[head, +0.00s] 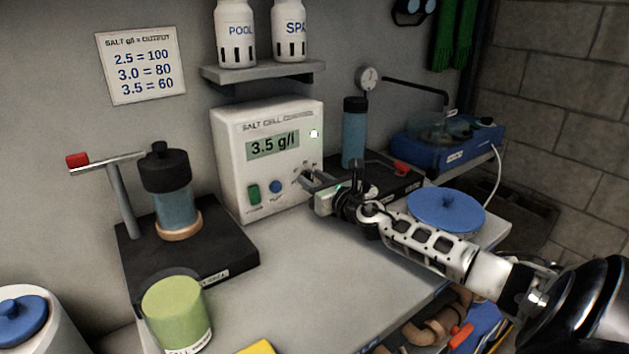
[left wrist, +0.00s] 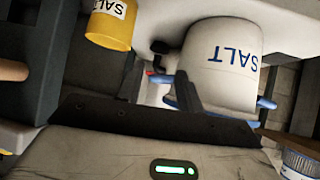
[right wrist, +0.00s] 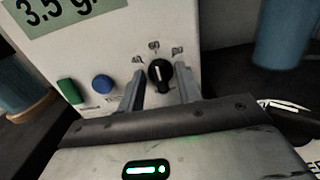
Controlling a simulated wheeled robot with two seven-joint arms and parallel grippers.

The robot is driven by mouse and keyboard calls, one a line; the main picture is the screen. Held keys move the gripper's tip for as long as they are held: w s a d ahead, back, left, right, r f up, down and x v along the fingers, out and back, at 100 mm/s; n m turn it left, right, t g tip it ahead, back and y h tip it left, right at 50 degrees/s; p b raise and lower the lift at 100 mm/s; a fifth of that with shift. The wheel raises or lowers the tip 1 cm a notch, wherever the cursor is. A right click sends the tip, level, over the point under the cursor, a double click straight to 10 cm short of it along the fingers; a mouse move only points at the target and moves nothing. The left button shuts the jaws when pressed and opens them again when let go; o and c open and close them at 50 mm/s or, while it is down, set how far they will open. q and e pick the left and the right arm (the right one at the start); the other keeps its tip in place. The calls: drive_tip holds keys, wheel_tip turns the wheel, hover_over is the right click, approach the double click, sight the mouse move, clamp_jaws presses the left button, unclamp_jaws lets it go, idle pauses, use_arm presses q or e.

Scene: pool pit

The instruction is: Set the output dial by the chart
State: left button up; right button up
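The chart (head: 142,67) on the wall reads 2.5 = 100, 3.0 = 80, 3.5 = 60. The white salt cell control box (head: 232,150) shows 3.5 g/l on its display (head: 272,145). My left gripper (left wrist: 163,90) appears open and empty, over a white SALT tub (left wrist: 225,65).
A green button (right wrist: 68,92) and a blue button (right wrist: 103,84) sit left of the dial. A black stand with a blue cylinder (head: 175,208) and a green tub (head: 177,312) stand at left. A blue lid (head: 446,208) lies at right. The middle counter is clear.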

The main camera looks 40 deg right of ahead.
drive_tip(key=s, duration=0.5)
drive_tip(key=s+a, duration=0.1)
drive_tip(key=s, duration=0.3)
drive_tip(key=s+b, duration=0.1)
drive_tip(key=s, duration=0.4)
drive_tip(key=shift+s+a+f, duration=0.1)
drive_tip(key=shift+s+a, duration=0.2)
drive_tip(key=shift+s, duration=0.65)
